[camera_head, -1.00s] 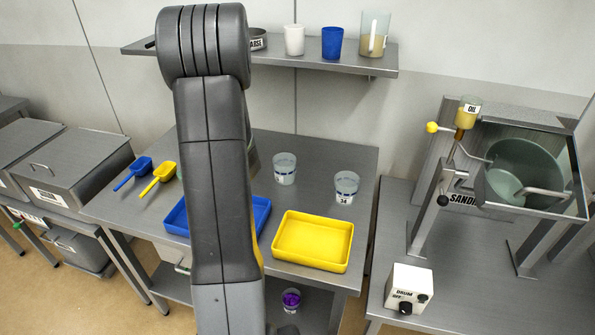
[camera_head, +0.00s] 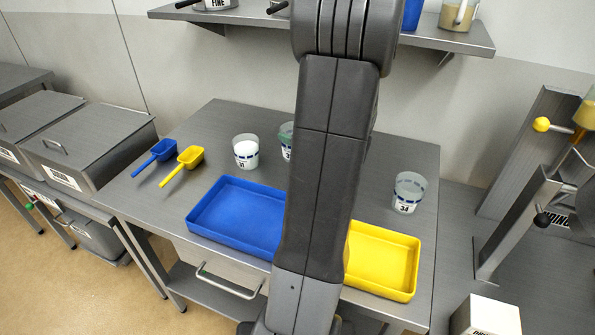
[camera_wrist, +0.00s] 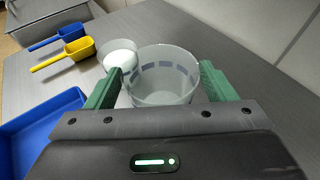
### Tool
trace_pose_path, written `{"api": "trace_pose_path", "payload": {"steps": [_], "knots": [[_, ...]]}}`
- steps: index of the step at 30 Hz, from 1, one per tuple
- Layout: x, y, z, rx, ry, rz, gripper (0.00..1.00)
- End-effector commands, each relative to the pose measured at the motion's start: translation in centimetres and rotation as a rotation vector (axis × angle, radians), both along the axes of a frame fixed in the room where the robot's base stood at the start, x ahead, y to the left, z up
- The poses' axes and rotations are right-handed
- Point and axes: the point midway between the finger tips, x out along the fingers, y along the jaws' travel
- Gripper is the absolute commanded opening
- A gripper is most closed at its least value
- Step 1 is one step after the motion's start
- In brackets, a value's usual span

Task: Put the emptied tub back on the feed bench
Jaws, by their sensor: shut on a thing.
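The tub (camera_wrist: 165,95) is clear with a blue-dashed band and looks empty inside. In the wrist view my gripper (camera_wrist: 163,72) has its green fingers on either side of it, shut on it. In the head view the tub (camera_head: 287,155) shows only in part beside my arm, upright at the feed bench (camera_head: 232,115), behind the blue tray. I cannot tell if its base touches the bench top. A tub with white contents, marked 31 (camera_head: 245,152), stands close to its left; it also shows in the wrist view (camera_wrist: 118,52).
A blue tray (camera_head: 235,225) and a yellow tray (camera_head: 385,260) lie along the bench front. A clear tub marked 34 (camera_head: 409,192) stands at right. Blue (camera_head: 158,152) and yellow (camera_head: 185,165) scoops lie at left. A wall shelf (camera_head: 455,40) hangs above. My arm hides the bench middle.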

Motion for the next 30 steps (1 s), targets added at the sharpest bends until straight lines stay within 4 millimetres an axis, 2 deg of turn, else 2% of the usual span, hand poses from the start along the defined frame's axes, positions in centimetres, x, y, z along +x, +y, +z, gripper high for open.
{"api": "trace_pose_path", "payload": {"steps": [1,3,11,18,30], "knots": [[0.0,0.0,-1.2,0.004,0.007,-0.003,0.45],[0.0,0.0,-2.3,0.003,0.006,-0.002,0.45],[0.0,0.0,-4.5,0.002,0.002,-0.001,0.45],[0.0,0.0,-7.5,0.003,0.003,-0.001,0.45],[0.0,0.0,-8.2,0.000,0.000,-0.002,0.45]]}}
